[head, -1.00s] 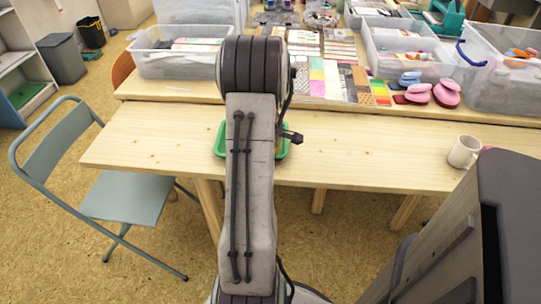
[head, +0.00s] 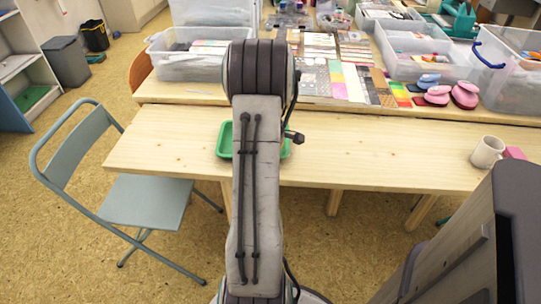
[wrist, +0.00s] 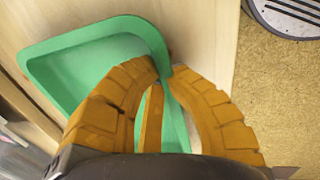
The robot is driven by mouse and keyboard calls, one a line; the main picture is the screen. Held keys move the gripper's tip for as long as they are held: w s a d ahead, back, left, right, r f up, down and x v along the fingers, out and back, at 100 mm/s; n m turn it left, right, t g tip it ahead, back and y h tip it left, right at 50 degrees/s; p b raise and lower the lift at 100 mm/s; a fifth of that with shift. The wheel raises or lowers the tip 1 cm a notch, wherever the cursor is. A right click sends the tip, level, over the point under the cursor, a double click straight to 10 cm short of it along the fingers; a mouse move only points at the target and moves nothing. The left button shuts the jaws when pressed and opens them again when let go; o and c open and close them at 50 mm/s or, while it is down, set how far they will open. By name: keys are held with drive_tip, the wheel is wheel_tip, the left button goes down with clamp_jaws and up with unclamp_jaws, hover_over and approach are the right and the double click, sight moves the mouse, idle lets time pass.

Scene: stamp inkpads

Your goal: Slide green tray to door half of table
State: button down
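The green tray (head: 225,140) lies on the wooden table (head: 160,150), left of the table's middle, partly hidden behind my arm in the head view. In the wrist view the tray (wrist: 65,70) fills the upper left, flat on the wood. My gripper (wrist: 168,72) has orange ribbed fingers on either side of the tray's rim near one corner. The fingertips are closed on that rim. My gripper is hidden behind my arm in the head view.
A white mug (head: 487,152) and a pink item (head: 514,153) stand at the table's right. A back table holds clear bins (head: 190,60), stamps and cards. A folding chair (head: 130,190) stands at the left end. Bare wood lies on both sides of the tray.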

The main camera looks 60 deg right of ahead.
drive_tip(key=shift+w+a, duration=0.15)
drive_tip(key=shift+w, duration=0.1)
drive_tip(key=c, duration=1.3)
unclamp_jaws()
drive_tip(key=shift+c, duration=0.2)
drive_tip(key=shift+r, duration=0.1)
wheel_tip(320, 180, up, 12)
drive_tip(key=s+a, duration=0.1)
drive_tip(key=a, duration=0.1)
drive_tip(key=shift+f, duration=0.25)
